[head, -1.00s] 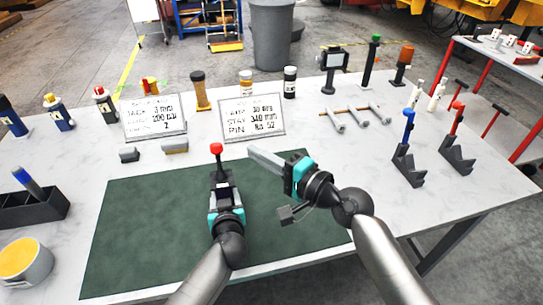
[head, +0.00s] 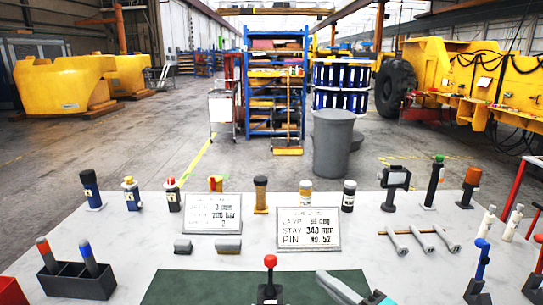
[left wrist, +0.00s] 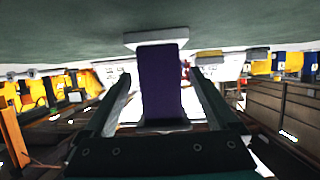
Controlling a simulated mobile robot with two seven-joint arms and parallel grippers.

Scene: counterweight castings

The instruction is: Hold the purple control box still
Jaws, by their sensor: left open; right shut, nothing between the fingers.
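The purple control box (left wrist: 161,85) fills the middle of the left wrist view, which looks upside down. Its pale base plate (left wrist: 155,39) meets the green mat (left wrist: 60,25).
Two printed signs (head: 308,233) stand behind the mat (head: 190,286), with small grey blocks (head: 228,245) before the left one. Bottles line the table's back. A dark holder with markers (head: 75,281) is left. Grey rods (head: 398,242) and stands (head: 478,290) are right.

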